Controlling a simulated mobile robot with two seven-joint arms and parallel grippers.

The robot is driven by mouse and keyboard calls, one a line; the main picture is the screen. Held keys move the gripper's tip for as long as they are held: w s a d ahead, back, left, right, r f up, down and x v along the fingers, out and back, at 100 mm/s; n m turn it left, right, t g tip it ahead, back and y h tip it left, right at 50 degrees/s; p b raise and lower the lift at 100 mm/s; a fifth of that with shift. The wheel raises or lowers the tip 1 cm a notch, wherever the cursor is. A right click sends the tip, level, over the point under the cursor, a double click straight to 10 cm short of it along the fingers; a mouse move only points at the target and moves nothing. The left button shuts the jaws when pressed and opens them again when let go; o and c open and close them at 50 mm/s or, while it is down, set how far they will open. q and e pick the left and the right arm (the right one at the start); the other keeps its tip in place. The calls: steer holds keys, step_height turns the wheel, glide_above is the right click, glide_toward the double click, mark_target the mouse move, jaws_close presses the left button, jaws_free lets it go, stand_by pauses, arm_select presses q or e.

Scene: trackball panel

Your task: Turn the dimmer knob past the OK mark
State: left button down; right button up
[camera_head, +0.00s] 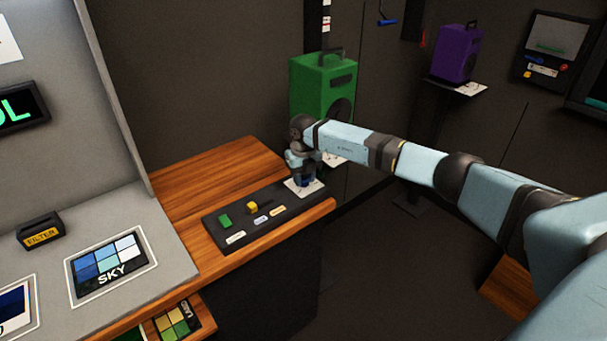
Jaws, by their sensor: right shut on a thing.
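A dark control strip (285,214) lies on the wooden counter. At its right end is a white marked plate (292,188) with a small dark blue knob (306,183) on it, mostly hidden by my gripper. My right gripper (304,177) reaches down over this knob from above and is shut on it. The plate's marks, including any OK mark, are too small or covered to read. My left gripper is not in view.
The strip also carries a green block (225,221), a yellow control (251,206) and small labels. A green speaker (322,85) stands behind my right wrist. A grey desk (110,255) with a SKY card is at left. Bare wooden counter (215,170) lies behind the strip.

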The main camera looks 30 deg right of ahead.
steer(key=m+p, duration=0.1)
steer(key=m, duration=0.1)
steer(key=shift+r+m, duration=0.1)
steer(key=shift+m, duration=0.8)
steer(key=shift+d, duration=0.1)
steer(key=o, duration=0.9)
steer(key=shift+o, duration=0.2)
